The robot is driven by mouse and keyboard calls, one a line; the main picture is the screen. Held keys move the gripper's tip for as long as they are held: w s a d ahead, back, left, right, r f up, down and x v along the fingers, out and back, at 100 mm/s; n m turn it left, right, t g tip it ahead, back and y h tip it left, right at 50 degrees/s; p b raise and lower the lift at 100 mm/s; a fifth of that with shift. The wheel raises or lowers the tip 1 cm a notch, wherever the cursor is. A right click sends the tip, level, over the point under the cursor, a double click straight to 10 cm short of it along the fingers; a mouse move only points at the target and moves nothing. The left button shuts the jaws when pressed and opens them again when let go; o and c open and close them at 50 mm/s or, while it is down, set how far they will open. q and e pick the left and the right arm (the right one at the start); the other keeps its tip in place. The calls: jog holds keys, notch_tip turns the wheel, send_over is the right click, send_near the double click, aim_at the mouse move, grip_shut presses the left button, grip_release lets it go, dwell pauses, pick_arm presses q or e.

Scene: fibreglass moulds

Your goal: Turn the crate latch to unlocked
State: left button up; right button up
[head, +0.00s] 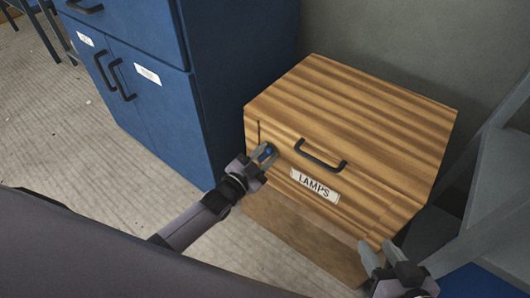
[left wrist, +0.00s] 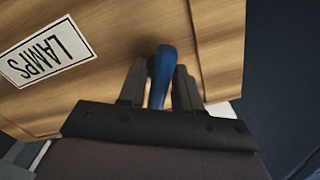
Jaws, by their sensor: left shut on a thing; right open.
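A wooden crate (head: 350,115) with a "LAMPS" label (head: 315,185) and a dark bar handle (head: 320,157) stands in the middle right of the head view. The latch is a small blue lever (head: 267,151) on the crate's front, left of the handle. It also shows in the left wrist view (left wrist: 162,68), running from the wood down between the fingers. My left gripper (head: 262,158) is shut on the blue latch. Its fingers hide part of the lever. My right gripper (head: 379,255) is open and empty near the crate's lower right front corner.
A blue cabinet (head: 150,80) with dark handles stands left of the crate. Grey shelving (head: 500,160) is close on the right, and a grey wall is behind. Free floor (head: 90,150) lies at the left.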

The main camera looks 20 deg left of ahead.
pick_arm(q)
jog(key=n, duration=0.2)
jog(key=shift+n, duration=1.9)
jog(key=o, duration=0.8)
